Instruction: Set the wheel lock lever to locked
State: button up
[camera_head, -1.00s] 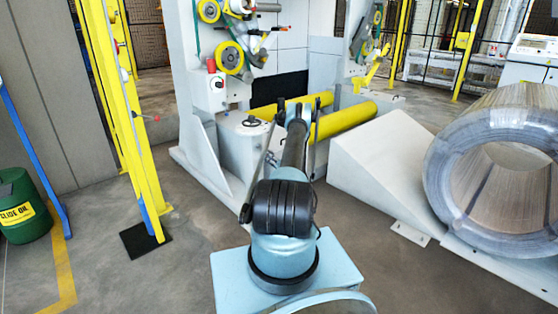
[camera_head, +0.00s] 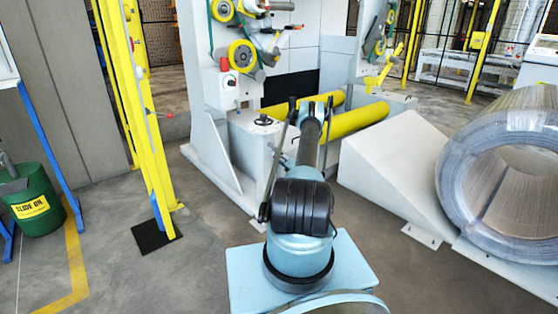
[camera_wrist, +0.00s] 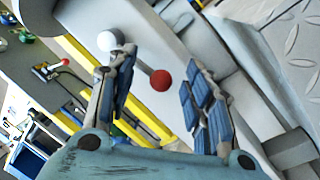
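A red ball knob (camera_wrist: 161,80) shows between the two fingers of my gripper (camera_wrist: 160,67) in the wrist view. It sits on a thin grey rod. A white ball (camera_wrist: 108,40) shows just left of the left fingertip. I cannot tell for sure whether either ball belongs to the wheel lock lever, or which position is locked. My gripper is open, with a wide gap between its blue-padded fingers and nothing visibly clamped. In the head view my gripper (camera_head: 311,106) is in front of the wrapping machine (camera_head: 205,100), and the knob there is hidden or too small to tell.
Yellow rollers (camera_head: 358,118) lie behind my gripper. A white wedge block (camera_head: 390,165) and a large wire coil (camera_head: 460,180) stand to the right. A yellow post (camera_head: 150,130) and a green oil drum (camera_head: 38,205) are at left. The floor left of my base is clear.

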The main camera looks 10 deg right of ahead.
jog(key=shift+d+r, duration=0.1)
jog(key=shift+r, duration=0.35)
jog(key=o, duration=0.8)
notch_tip(320, 180, up, 6)
jog(key=shift+w+r, duration=0.1)
jog(key=shift+r, duration=0.05)
jog(key=r, duration=0.3)
jog(key=shift+s+a, duration=0.3)
jog(key=shift+a, duration=0.05)
jog(key=shift+c, duration=1)
jog(key=shift+o, duration=0.3)
jog(key=shift+w+d+f, duration=0.15)
jog(key=shift+w+d, duration=0.1)
